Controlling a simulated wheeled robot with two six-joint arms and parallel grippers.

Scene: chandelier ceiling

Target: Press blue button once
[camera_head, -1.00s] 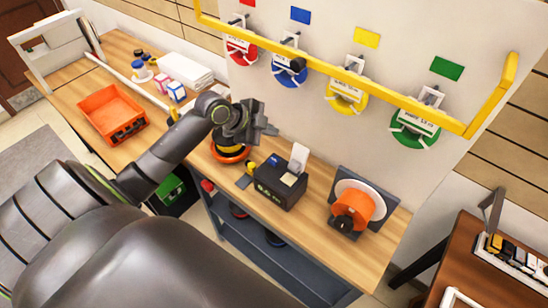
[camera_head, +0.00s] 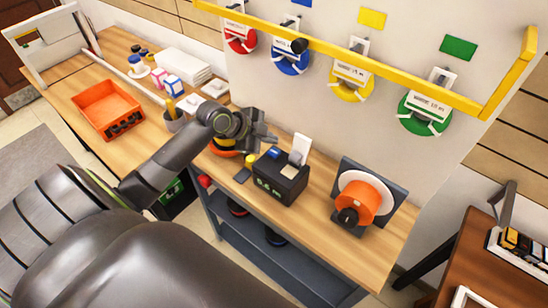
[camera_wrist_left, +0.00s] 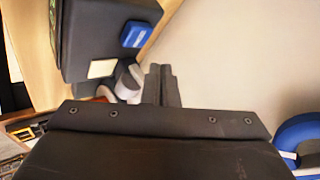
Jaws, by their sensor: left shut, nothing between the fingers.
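The blue button (camera_head: 273,153) is a small blue block on top of the black box (camera_head: 281,180), towards its back left. In the left wrist view the blue button (camera_wrist_left: 134,34) shows above and left of the fingers, on the dark box. My left gripper (camera_head: 270,137) is shut and empty, just behind and above the box, near the button. A gap shows between its fingertips (camera_wrist_left: 161,84) and the button in the wrist view. My right gripper is not in view.
An orange bin (camera_head: 108,108) sits at left on the wooden bench.

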